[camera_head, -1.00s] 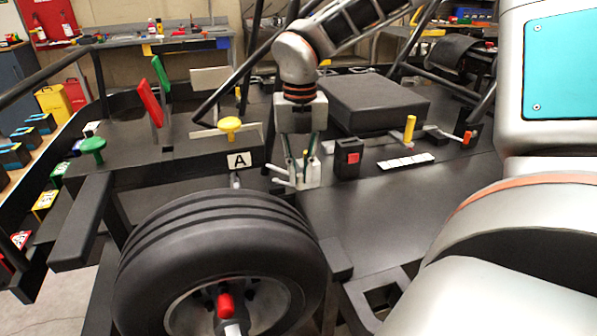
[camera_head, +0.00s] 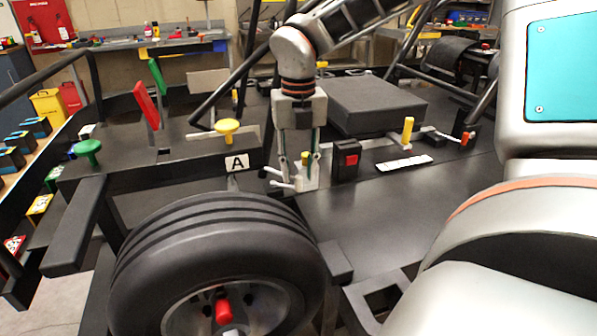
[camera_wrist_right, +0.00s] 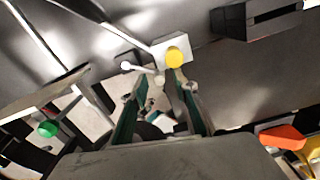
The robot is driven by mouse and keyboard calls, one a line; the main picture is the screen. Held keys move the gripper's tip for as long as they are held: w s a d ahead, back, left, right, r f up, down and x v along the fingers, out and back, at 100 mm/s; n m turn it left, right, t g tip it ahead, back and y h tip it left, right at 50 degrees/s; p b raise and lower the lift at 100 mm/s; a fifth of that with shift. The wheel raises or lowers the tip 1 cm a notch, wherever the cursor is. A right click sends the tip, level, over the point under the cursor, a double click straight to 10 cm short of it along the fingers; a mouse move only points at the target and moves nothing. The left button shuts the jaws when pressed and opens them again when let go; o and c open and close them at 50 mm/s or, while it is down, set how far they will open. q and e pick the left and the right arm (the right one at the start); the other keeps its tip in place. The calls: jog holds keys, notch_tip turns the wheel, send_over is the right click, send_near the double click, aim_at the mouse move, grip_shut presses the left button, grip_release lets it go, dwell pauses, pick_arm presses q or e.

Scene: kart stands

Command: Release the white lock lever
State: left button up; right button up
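The white lock lever (camera_head: 282,185) shows in the head view as short white arms with rounded ends, at the left of a small white bracket with a yellow knob (camera_head: 305,158). In the wrist view the lever (camera_wrist_right: 141,68) reaches left from beside the yellow knob (camera_wrist_right: 175,57) on its white block. My right gripper (camera_head: 300,172) points down over the bracket. Its fingers are apart, with green inner pads in the wrist view (camera_wrist_right: 160,92). The lever's inner end lies near the fingertips; contact cannot be told. My left gripper is out of view.
A black box with a red button (camera_head: 346,161) stands just right of the bracket. A yellow mushroom knob (camera_head: 228,128) and the "A" plate (camera_head: 237,162) are to the left. The large tyre (camera_head: 210,240) is in front. A black raised box (camera_head: 376,103) stands behind.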

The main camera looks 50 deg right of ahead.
aim_at(298, 176)
notch_tip(298, 176, up, 11)
dwell(0.3)
dwell(0.5)
